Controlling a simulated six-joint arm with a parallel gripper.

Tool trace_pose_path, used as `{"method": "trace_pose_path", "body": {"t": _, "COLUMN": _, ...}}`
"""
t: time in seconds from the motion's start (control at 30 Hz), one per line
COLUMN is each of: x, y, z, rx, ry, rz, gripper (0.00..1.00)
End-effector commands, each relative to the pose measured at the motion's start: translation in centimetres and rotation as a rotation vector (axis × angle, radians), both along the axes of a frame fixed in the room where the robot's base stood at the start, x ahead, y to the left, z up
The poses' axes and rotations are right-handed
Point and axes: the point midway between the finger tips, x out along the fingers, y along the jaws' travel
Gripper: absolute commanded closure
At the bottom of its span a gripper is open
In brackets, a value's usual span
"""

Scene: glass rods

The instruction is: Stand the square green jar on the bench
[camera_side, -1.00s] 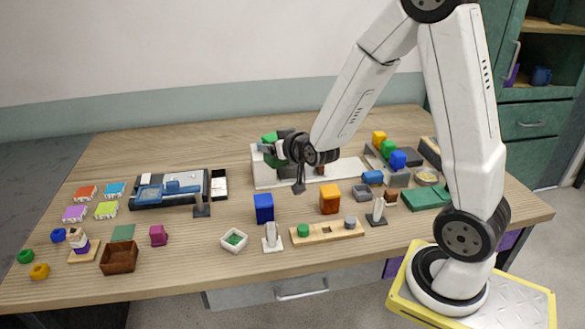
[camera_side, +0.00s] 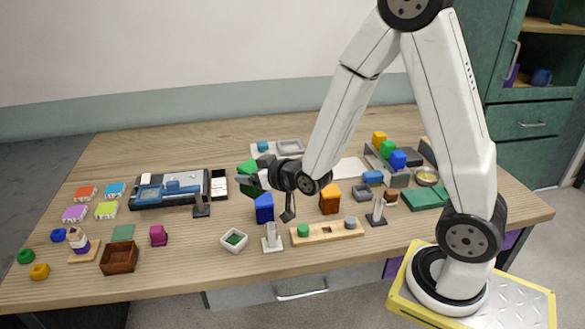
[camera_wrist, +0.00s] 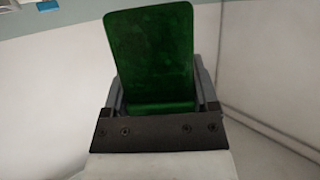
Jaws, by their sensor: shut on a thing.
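The square green jar (camera_side: 247,171) is in the jaws of my gripper (camera_side: 250,181), left of the middle of the bench (camera_side: 200,240) in the side view. In the wrist view the green jar (camera_wrist: 150,50) fills the space between the two grey fingers of my gripper (camera_wrist: 155,95).
A blue block (camera_side: 264,208) stands close in front of the jar, and an orange block (camera_side: 330,199) is to the right. A white tray (camera_side: 350,168) is behind my arm.

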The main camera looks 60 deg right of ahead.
Motion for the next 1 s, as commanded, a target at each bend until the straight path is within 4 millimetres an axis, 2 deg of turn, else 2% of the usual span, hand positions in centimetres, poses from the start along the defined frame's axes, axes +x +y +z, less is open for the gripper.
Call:
{"method": "trace_pose_path", "body": {"t": 0.27, "x": 0.3, "y": -8.6, "z": 2.8, "rx": 0.0, "ry": -0.007, "rz": -0.258, "gripper": 1.0}}
{"method": "trace_pose_path", "body": {"t": 0.4, "x": -0.5, "y": -13.5, "z": 4.4, "rx": 0.0, "ry": -0.007, "rz": -0.407, "gripper": 1.0}}
{"method": "trace_pose_path", "body": {"t": 0.6, "x": -2.2, "y": -19.2, "z": 6.4, "rx": 0.0, "ry": -0.006, "rz": -0.584, "gripper": 1.0}}
{"method": "trace_pose_path", "body": {"t": 0.8, "x": -3.5, "y": -22.0, "z": 7.5, "rx": 0.0, "ry": -0.004, "rz": -0.674, "gripper": 1.0}}
{"method": "trace_pose_path", "body": {"t": 1.0, "x": -3.8, "y": -22.6, "z": 7.7, "rx": -0.001, "ry": -0.002, "rz": -0.693, "gripper": 1.0}}
